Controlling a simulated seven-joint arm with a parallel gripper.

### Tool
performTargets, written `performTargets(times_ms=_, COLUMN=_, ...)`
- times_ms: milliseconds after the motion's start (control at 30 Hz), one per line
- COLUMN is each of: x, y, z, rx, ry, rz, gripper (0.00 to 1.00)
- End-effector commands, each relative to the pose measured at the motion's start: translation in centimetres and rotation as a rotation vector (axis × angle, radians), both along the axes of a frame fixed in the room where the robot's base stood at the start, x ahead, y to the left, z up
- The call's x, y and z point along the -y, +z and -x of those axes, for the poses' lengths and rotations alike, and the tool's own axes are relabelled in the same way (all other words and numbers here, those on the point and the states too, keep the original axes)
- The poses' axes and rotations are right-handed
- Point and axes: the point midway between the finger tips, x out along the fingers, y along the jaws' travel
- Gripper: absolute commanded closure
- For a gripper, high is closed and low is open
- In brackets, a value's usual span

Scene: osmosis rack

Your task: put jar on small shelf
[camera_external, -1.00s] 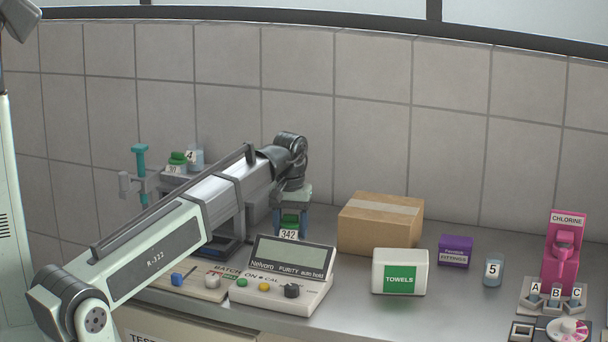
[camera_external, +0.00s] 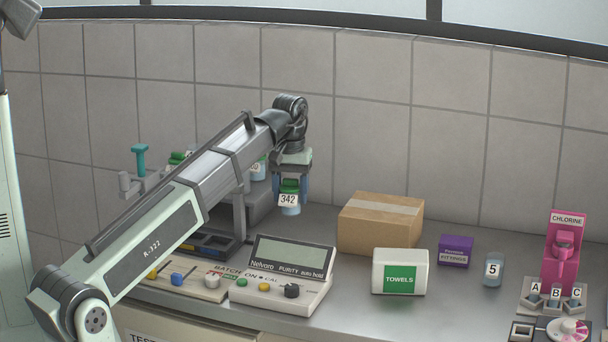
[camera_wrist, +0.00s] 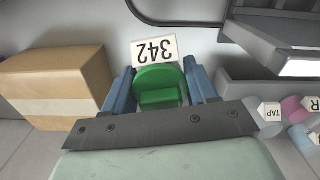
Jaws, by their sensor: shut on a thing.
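A jar (camera_external: 289,206) with a green lid and a tag reading 342 hangs in my gripper (camera_external: 290,188), above the counter. My gripper is shut on the jar's sides. In the wrist view the green lid (camera_wrist: 160,88) and the upside-down 342 tag sit between the blue fingers. A grey shelf (camera_external: 240,215) stands just left of the jar, partly hidden behind my arm. Grey shelf parts (camera_wrist: 280,40) also show at the upper right of the wrist view. Which grey part is the small shelf I cannot tell.
Other tagged jars (camera_external: 259,170) stand on the shelf unit.

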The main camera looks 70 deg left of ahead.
Motion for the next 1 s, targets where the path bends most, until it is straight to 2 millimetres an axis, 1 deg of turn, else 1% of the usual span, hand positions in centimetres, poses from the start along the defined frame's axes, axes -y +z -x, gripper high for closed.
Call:
performTargets(times_ms=33, x=0.0, y=0.4, z=0.0, rx=0.001, ry=0.000, rz=-0.001, gripper=0.73)
performTargets(times_ms=200, x=-0.3, y=0.9, z=0.0, rx=0.000, ry=-0.004, rz=0.000, gripper=0.73)
performTargets(times_ms=267, x=-0.8, y=1.1, z=0.1, rx=0.000, ry=-0.014, rz=0.000, gripper=0.73)
performTargets(times_ms=333, x=-1.8, y=1.4, z=0.3, rx=0.000, ry=-0.036, rz=0.000, gripper=0.73)
performTargets(times_ms=467, x=-5.1, y=2.4, z=0.9, rx=0.000, ry=-0.106, rz=0.000, gripper=0.73)
performTargets(times_ms=600, x=-9.3, y=3.7, z=2.2, rx=0.001, ry=-0.207, rz=-0.001, gripper=0.73)
performTargets(times_ms=700, x=-11.8, y=4.5, z=3.2, rx=0.000, ry=-0.271, rz=0.000, gripper=0.73)
performTargets(times_ms=800, x=-13.9, y=5.2, z=4.1, rx=0.000, ry=-0.325, rz=0.000, gripper=0.73)
performTargets(times_ms=967, x=-16.7, y=6.2, z=5.4, rx=0.000, ry=-0.399, rz=0.000, gripper=0.73)
performTargets(times_ms=1000, x=-17.9, y=6.3, z=5.1, rx=0.000, ry=-0.384, rz=0.001, gripper=0.73)
